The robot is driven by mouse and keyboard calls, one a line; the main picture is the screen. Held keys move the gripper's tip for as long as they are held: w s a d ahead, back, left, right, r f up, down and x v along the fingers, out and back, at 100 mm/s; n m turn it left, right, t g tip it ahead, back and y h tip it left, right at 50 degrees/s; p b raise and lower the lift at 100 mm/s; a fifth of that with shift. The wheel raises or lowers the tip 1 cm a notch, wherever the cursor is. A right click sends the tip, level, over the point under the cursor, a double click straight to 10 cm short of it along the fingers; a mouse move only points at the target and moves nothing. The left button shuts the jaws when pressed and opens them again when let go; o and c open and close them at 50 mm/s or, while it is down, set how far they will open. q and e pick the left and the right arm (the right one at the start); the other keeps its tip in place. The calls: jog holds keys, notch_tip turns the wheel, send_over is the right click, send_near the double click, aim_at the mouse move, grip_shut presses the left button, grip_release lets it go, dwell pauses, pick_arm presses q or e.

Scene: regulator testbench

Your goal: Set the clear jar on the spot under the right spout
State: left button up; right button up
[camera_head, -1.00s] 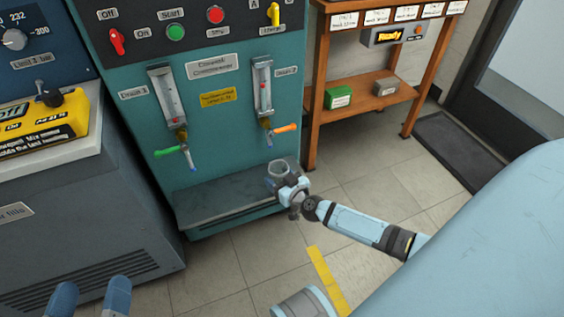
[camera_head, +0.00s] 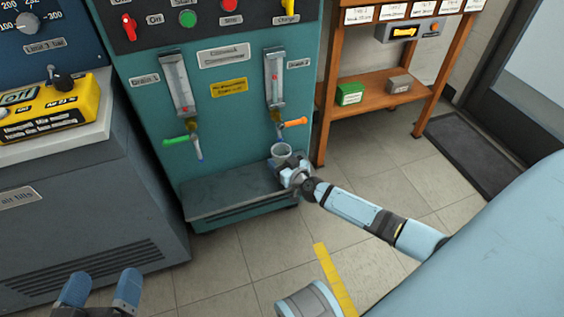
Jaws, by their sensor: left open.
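The clear jar (camera_head: 281,151) is at the right end of the teal machine's ledge, just below the right spout (camera_head: 279,130) with the orange handle. My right gripper (camera_head: 287,166) is shut on the jar from the front right, and the jar stands about upright. Its base is hidden by the gripper, so I cannot tell whether it touches the ledge (camera_head: 225,195). The spot under the spout is hidden too. My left gripper (camera_head: 101,291) is open and empty at the bottom left, with its two blue fingers apart.
The left spout (camera_head: 197,150) with a green handle hangs over the bare left part of the ledge. A grey cabinet (camera_head: 85,215) stands at the left. A wooden shelf (camera_head: 375,95) with a green box (camera_head: 349,93) stands behind at the right.

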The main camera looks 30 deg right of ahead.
pick_arm(q)
jog(key=shift+f+b, duration=0.2)
jog(key=shift+b, duration=0.1)
pick_arm(e)
jog(key=shift+f, duration=0.4)
jog(key=o, duration=1.1)
pick_arm(q)
jog(key=shift+f, duration=0.1)
pick_arm(e)
jog(key=shift+s+r, duration=0.15)
jog(key=shift+s, duration=0.15)
pick_arm(q)
notch_tip(320, 180, up, 8)
jog(key=t+p, duration=0.3)
jog(key=p, duration=0.2)
jog(key=shift+a+f+n, duration=0.25)
jog(key=shift+a+n, duration=0.05)
pick_arm(e)
jog(key=s, duration=0.4)
jog(key=s+r, duration=0.1)
jog(key=s, duration=0.3)
jog(key=s+r, duration=0.1)
jog(key=s, duration=0.4)
jog(key=shift+d, duration=0.2)
pick_arm(q)
jog(key=shift+s, duration=0.1)
pick_arm(e)
jog(key=shift+s+f, duration=0.1)
